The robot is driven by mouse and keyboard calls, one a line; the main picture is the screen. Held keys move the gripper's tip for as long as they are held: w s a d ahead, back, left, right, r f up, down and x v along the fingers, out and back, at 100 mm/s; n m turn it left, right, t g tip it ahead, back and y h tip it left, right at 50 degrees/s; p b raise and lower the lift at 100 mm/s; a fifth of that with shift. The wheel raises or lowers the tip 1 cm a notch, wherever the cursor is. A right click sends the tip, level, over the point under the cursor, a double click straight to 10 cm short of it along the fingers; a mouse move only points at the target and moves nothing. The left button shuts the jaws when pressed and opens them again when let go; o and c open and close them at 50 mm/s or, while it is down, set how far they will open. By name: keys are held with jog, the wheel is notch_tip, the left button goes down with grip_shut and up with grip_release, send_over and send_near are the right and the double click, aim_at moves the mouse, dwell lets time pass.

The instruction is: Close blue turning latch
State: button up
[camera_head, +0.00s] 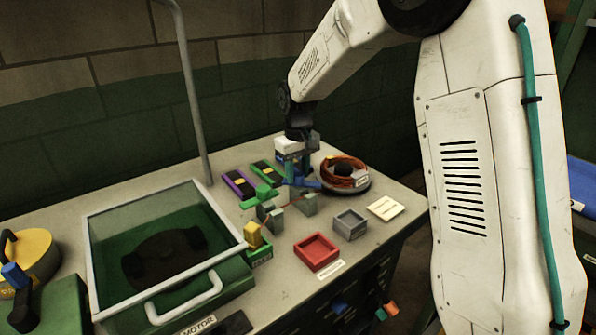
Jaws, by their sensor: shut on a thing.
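The blue turning latch (308,184) is on the workbench, right of centre, among small green and grey blocks. My gripper (294,168) points down from above and is shut on the blue latch. The fingers cover part of the latch, so its exact turn is hard to tell. The blue part that shows sticks out to the right, below the gripper.
A coil of orange cable (343,168) lies close to the right of the gripper. Purple and green cases (239,184) lie to the left. A red tray (317,251) and a grey tray (348,224) are in front. A glass-lidded box (249,284) fills the bench's left.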

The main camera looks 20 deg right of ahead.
aim_at(298, 173)
jog(key=m, duration=0.4)
jog(key=shift+m, duration=0.3)
jog(key=shift+r+m, duration=0.1)
jog(key=shift+m, duration=1.7)
jog(key=o, duration=1)
notch_tip(298, 173, up, 8)
jog(key=shift+f, duration=0.15)
